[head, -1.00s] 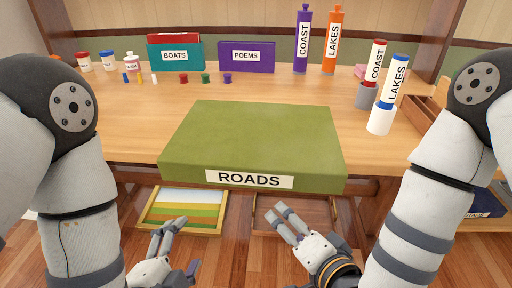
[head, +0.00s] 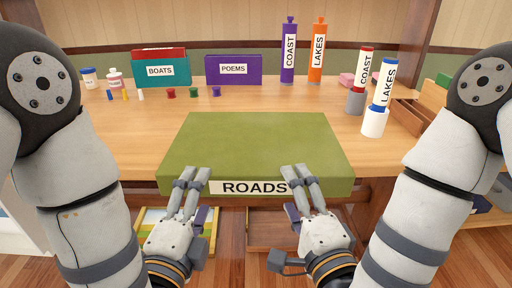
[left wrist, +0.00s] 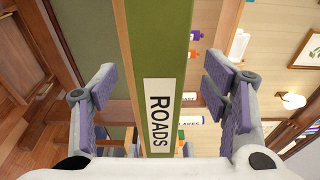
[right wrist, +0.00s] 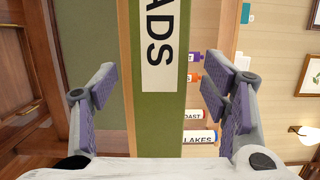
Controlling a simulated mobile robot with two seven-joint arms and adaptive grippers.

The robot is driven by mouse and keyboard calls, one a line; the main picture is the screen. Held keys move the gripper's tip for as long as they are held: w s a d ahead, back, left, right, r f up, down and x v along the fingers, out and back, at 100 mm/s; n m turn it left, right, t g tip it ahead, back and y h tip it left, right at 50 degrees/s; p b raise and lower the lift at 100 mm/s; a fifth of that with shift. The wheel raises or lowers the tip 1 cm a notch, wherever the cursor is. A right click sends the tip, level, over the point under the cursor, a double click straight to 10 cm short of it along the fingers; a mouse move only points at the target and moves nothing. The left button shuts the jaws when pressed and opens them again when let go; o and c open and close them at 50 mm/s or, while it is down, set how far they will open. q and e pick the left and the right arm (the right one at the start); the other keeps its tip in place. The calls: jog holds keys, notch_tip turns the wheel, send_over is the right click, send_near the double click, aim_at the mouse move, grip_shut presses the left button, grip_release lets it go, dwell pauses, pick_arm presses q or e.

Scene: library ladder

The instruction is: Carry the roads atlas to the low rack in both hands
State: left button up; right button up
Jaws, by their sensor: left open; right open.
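The roads atlas (head: 255,145) is a large flat green volume lying on the wooden table, its white ROADS label on the front edge. My left gripper (head: 193,180) and right gripper (head: 298,174) are at that front edge, on either side of the label's middle. Both are open and empty. In the left wrist view the atlas edge (left wrist: 158,55) lies between the spread fingers, with a gap on each side. The right wrist view shows the atlas edge (right wrist: 155,115) likewise between open fingers. I cannot pick out the low rack with certainty.
Purple COAST (head: 289,55) and orange LAKES (head: 317,55) tubes stand at the back. Other labelled tubes stand in a white cup (head: 374,122) and a grey cup (head: 355,101), right of the atlas. BOATS (head: 160,70) and POEMS (head: 232,70) boxes stand behind. Trays (head: 270,232) are below the table.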

aim_at(211, 163)
pick_arm(q)
jog(key=w, duration=0.2)
jog(key=w+d, duration=0.1)
jog(key=w, duration=0.5)
jog(key=shift+w+d, duration=0.15)
jog(key=shift+d, duration=0.1)
pick_arm(e)
jog(key=x, duration=0.8)
jog(key=shift+w, duration=0.2)
